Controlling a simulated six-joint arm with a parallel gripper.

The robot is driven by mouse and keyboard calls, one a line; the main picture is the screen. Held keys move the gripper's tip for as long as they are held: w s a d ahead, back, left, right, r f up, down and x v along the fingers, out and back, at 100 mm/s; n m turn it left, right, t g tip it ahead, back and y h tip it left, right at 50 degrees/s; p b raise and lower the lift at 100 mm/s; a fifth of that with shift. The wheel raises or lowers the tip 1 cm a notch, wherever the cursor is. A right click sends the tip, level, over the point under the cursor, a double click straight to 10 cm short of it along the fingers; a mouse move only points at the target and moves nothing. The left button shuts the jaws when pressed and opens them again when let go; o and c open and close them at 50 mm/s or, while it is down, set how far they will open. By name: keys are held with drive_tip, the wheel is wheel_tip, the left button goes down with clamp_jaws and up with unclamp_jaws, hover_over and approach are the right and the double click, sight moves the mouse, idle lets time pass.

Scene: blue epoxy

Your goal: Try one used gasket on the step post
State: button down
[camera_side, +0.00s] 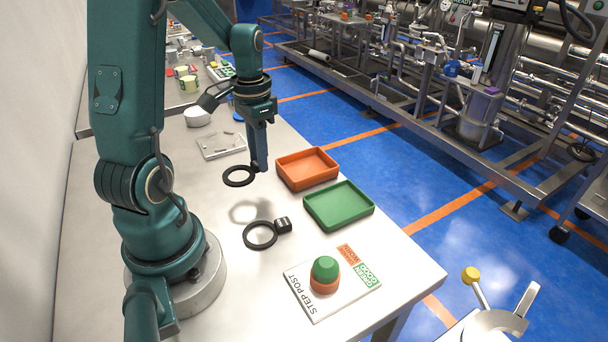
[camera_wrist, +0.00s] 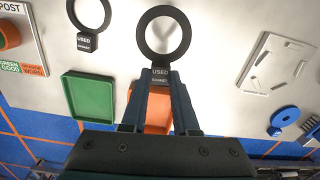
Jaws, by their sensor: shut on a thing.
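My gripper (camera_side: 260,167) is shut on the tag of a used gasket (camera_side: 238,185), a flat black ring. In the wrist view the ring (camera_wrist: 141,36) extends beyond the fingertips (camera_wrist: 160,78), and its tag reads USED. Its shadow on the table shows it is held in the air. A second black gasket (camera_side: 246,236) lies flat on the table with its tag block (camera_side: 283,225); it also shows in the wrist view (camera_wrist: 88,30). The step post (camera_side: 325,270), green above and orange below, stands upright and bare on a white labelled plate (camera_side: 304,300).
An orange tray (camera_side: 307,184) and a green tray (camera_side: 340,221) stand empty along the table's right edge. A grey fixture plate (camera_side: 221,146) lies behind the held ring, with a white bowl (camera_side: 197,117) farther back. Bare table lies between the second gasket and the post plate.

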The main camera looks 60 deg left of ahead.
drive_tip(key=shift+r, duration=1.8)
drive_tip(key=shift+d+r, duration=0.1)
drive_tip(key=shift+r, duration=0.1)
drive_tip(key=w+d+r+m, duration=0.1)
drive_tip(key=w+d+m, duration=0.2)
drive_tip(key=d, duration=0.5)
drive_tip(key=w+d+r+m, duration=0.2)
drive_tip(key=w+d+m, duration=0.15)
drive_tip(key=d, duration=0.35)
drive_tip(key=s+d+m, duration=0.2)
drive_tip(key=d+m, duration=0.1)
drive_tip(key=d, duration=0.4)
drive_tip(key=s+d+m, duration=0.2)
drive_tip(key=d+m, duration=0.1)
drive_tip(key=d, duration=0.4)
drive_tip(key=shift+s+r, duration=0.4)
drive_tip(key=shift+d+m, duration=0.1)
drive_tip(key=shift+m, duration=0.15)
